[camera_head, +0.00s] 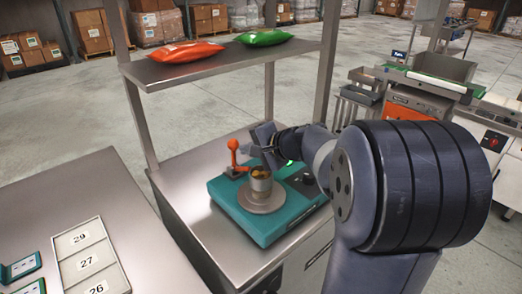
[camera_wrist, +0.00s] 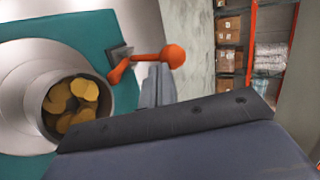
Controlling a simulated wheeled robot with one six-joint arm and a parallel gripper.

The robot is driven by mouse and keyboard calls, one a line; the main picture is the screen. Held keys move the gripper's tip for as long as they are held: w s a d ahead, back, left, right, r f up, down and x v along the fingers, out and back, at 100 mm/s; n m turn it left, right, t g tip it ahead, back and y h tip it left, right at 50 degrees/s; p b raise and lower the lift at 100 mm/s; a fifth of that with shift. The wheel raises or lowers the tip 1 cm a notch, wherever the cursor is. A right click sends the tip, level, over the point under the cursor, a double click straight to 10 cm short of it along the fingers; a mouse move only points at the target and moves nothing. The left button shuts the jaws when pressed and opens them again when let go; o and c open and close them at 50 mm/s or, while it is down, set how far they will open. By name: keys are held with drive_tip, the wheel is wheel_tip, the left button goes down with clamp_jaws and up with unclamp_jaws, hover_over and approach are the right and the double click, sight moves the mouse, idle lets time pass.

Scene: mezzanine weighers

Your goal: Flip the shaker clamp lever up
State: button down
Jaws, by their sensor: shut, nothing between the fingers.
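The orange clamp lever (camera_head: 233,158) stands close to upright at the back left of the teal shaker (camera_head: 233,208), its ball knob on top. In the wrist view the lever (camera_wrist: 148,57) runs from its bracket to the round knob. A metal cup (camera_head: 261,183) sits on the shaker's round plate; the wrist view shows brownish-yellow pieces inside the cup (camera_wrist: 45,112). My gripper (camera_head: 268,156) is shut and empty, just right of the lever and above the back of the shaker. In the wrist view its fingertips (camera_wrist: 156,84) are close beside the lever; I cannot tell whether they touch.
A shelf (camera_head: 215,66) above the bench holds an orange bag (camera_head: 185,51) and a green bag (camera_head: 263,37). Shelf posts rise close behind my gripper. A left table carries a numbered tray (camera_head: 118,268). The bench (camera_head: 180,182) is bare left of the shaker.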

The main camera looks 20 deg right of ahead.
sight(237, 141)
drive_tip(key=shift+w+a, duration=0.2)
drive_tip(key=shift+w, duration=0.15)
drive_tip(key=shift+r+p, duration=0.2)
drive_tip(key=shift+p, duration=0.2)
